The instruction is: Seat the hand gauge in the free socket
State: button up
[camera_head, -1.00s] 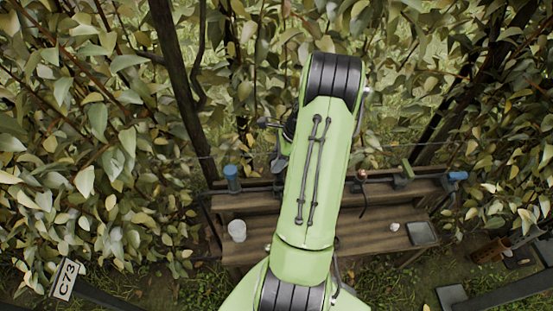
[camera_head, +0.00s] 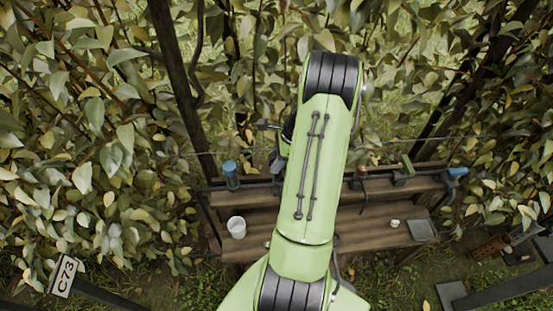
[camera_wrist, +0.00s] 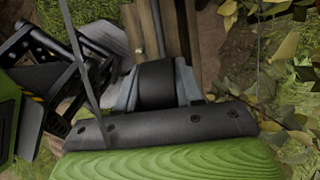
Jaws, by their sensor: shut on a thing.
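My gripper (camera_wrist: 82,72) is close up at the left of the wrist view, with black truss-like fingers and a green part. It is shut on the hand gauge, whose outline I cannot separate clearly from the dark and grey parts around it. In the head view my own green arm hides most of the gripper and the grip; only dark parts show left of the arm. A tool rail (camera_head: 260,183) runs along the back of the wooden bench (camera_head: 370,232). The free socket cannot be made out with certainty; part of the rail is behind my arm.
A blue-topped item (camera_head: 231,174) is at the rail's left. A green item (camera_head: 407,166) and a blue item (camera_head: 458,172) are at its right. A white cup (camera_head: 236,228), a small white cup (camera_head: 394,224) and a grey tray (camera_head: 421,230) are on the bench. Foliage surrounds it.

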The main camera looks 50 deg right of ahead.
jog(key=shift+f+b, duration=0.3)
jog(key=shift+f, duration=0.3)
jog(key=shift+f, duration=0.6)
dwell(0.5)
jog(key=o, duration=1.2)
jog(key=p+v, duration=0.3)
jog(key=v, duration=1.2)
jog(key=shift+s+d+r+p, duration=0.1)
jog(key=shift+d+r+p, duration=0.1)
jog(key=shift+r+p, duration=0.15)
